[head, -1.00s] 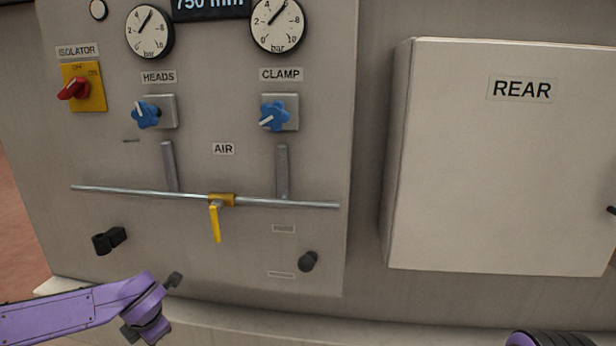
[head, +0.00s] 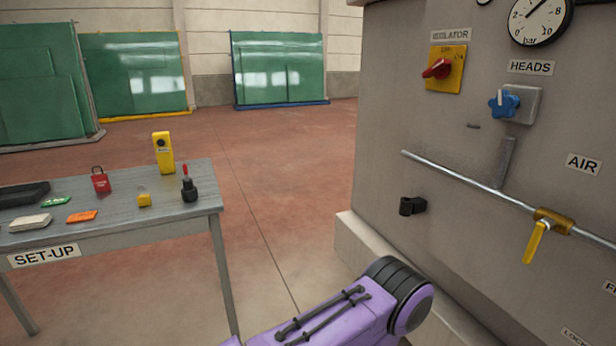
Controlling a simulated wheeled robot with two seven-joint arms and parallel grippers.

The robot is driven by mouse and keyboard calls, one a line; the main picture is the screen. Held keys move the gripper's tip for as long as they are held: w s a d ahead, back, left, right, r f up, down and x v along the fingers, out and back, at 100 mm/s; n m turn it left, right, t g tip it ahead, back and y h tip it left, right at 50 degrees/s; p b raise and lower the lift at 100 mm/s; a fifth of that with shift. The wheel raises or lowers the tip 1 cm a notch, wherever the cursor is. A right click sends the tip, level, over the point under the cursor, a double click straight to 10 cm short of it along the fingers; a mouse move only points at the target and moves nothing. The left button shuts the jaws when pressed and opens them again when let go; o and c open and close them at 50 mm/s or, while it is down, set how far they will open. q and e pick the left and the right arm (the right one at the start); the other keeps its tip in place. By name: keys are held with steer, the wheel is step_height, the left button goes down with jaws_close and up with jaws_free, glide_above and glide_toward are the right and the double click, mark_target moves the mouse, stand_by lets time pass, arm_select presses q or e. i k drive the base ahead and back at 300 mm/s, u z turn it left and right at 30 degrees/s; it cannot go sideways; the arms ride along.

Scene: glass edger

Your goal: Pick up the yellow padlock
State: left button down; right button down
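The small yellow padlock (head: 145,201) sits on the grey set-up table (head: 60,230), near its front right part. It is small in the picture, and its shackle is hard to make out. A red padlock-like piece (head: 101,181) stands to its left, and a dark bottle-like item with a red tip (head: 189,186) stands to its right. A purple arm link of mine shows at the bottom, right of the table and apart from it. Neither of my grippers shows in the head view.
A taller yellow device (head: 163,153) stands behind the padlock. An orange card (head: 82,216), a pale stack (head: 30,222) and a dark tray (head: 22,193) lie to the left. The machine panel (head: 450,130) stands at right. Open red floor (head: 270,160) lies between.

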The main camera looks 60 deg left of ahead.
mark_target(142, 200)
steer(key=u, duration=2.95)
